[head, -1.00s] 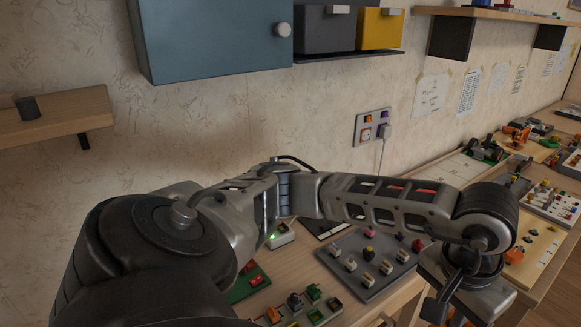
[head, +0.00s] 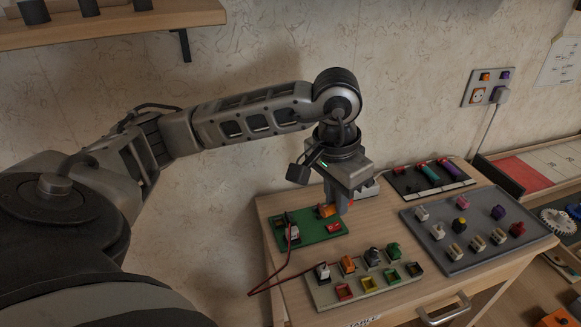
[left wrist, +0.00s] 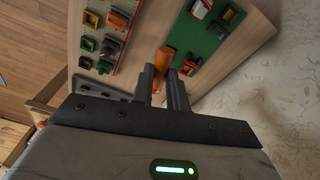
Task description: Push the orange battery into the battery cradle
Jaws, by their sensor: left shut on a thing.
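My left gripper (head: 345,200) is over the right back part of the green board (head: 298,243), pointing down. In the left wrist view its two fingers (left wrist: 163,85) are closed around the orange battery (left wrist: 163,58), which sticks out past the fingertips. In the head view an orange part (head: 327,210) shows just left of the fingers. The green board (left wrist: 207,40) lies beside the battery in the wrist view and carries several small parts. I cannot tell which part is the battery cradle, or whether the battery touches it. My right gripper is not seen.
A pale block with coloured sockets and plugs (head: 346,292) stands in front. A grey board with several knobs (head: 458,258) is to the right. A dark tray with coloured cylinders (head: 404,187) lies at the back. A red cable (head: 270,285) loops off the table's left edge.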

